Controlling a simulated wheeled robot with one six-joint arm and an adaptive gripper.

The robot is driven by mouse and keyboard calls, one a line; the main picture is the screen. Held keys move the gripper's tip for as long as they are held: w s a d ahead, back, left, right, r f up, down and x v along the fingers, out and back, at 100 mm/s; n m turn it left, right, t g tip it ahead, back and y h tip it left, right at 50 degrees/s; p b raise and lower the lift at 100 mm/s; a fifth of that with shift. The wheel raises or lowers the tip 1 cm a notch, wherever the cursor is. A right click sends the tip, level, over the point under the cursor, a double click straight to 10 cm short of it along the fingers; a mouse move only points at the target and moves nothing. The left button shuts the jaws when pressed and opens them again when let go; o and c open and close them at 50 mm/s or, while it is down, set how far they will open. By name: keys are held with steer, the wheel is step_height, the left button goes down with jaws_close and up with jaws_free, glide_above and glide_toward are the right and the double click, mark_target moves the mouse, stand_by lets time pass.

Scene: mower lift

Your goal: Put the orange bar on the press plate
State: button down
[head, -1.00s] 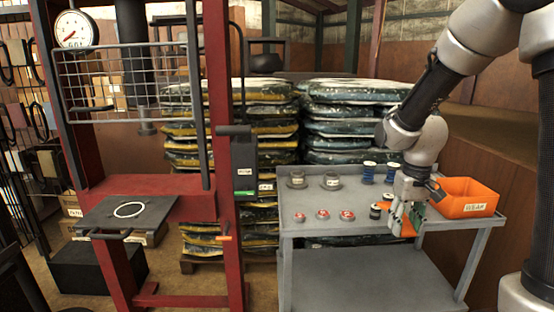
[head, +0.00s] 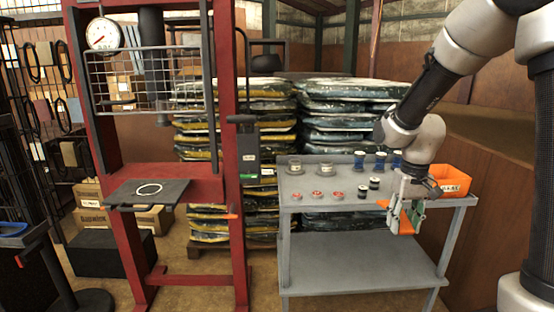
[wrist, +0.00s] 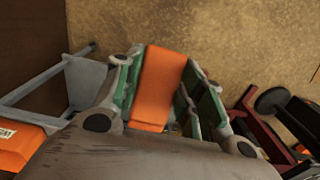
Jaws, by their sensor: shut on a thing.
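My gripper (head: 406,218) is at the front right edge of the grey cart in the head view. It is shut on the orange bar (wrist: 158,88), which lies between the green-padded fingers in the wrist view. Part of the bar (head: 405,224) also shows between the fingers in the head view. The press plate (head: 165,190) is a dark flat plate on the red press frame at the left, well away from my gripper. A white ring is marked on it.
The grey cart (head: 330,206) holds several spools, jars and red-topped tins, and an orange bin (head: 452,180). A wire mesh guard (head: 150,80) hangs above the plate. A dark lever box (head: 246,150) stands on the press's right post. Stacked bags stand behind.

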steer(key=shift+w+a, duration=0.1)
steer(key=shift+w, duration=1.1)
steer(key=w+a+f, duration=0.1)
steer(key=w+f, duration=0.1)
steer(key=f, duration=0.5)
steer(key=w+a+f, duration=0.2)
steer(key=w+f, duration=0.1)
steer(key=f, duration=0.4)
steer(key=shift+w+a, duration=0.2)
steer(key=shift+w, duration=0.1)
